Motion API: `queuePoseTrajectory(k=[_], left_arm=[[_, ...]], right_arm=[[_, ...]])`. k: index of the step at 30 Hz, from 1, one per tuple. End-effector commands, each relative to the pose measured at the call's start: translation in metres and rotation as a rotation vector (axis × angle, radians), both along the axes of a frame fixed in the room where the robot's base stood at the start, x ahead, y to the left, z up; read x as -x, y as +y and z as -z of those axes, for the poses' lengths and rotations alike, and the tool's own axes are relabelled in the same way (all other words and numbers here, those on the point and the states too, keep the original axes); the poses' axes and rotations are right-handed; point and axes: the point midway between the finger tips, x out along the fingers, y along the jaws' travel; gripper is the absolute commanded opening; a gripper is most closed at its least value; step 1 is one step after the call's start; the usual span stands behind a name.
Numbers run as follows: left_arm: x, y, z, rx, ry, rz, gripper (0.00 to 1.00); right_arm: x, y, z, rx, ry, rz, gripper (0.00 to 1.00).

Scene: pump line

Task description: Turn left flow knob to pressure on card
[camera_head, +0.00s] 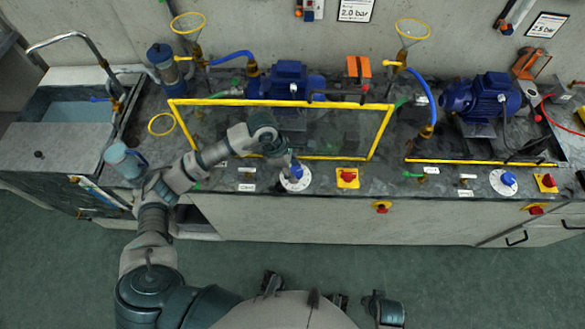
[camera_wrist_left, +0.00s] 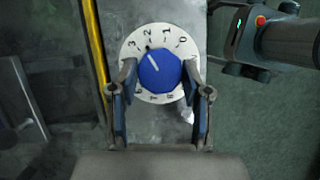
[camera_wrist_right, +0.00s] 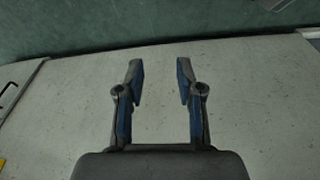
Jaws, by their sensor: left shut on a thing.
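The left flow knob (camera_head: 296,171) is blue on a round white dial (camera_head: 295,184) at the bench's front edge. The left wrist view shows the knob (camera_wrist_left: 160,72) close up; its white line points up and left, roughly between the 2 and 3 on the dial (camera_wrist_left: 160,98). My left gripper (camera_wrist_left: 160,80) is shut on the knob, a finger on either side. In the head view, the left gripper (camera_head: 289,163) reaches it from behind and left. The pressure card (camera_head: 356,10) on the wall reads 2.0 bar. My right gripper (camera_wrist_right: 158,75) is open and empty over a pale surface.
A yellow-framed clear guard (camera_head: 375,135) stands behind the left knob, before a blue pump (camera_head: 290,80). A red-and-yellow switch (camera_head: 347,177) is just right of it. A second blue knob (camera_head: 508,178) and a 2.5 bar card (camera_head: 547,25) are at right.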

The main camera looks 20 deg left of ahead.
Motion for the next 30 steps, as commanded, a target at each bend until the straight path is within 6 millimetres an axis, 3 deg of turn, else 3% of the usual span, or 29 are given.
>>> queuePoseTrajectory(k=[30], left_arm=[[0.000, -0.006, -0.005, 0.014, -0.008, -0.923, 0.13]], right_arm=[[0.006, 0.001, 0.074, -0.002, 0.021, -0.007, 0.36]])
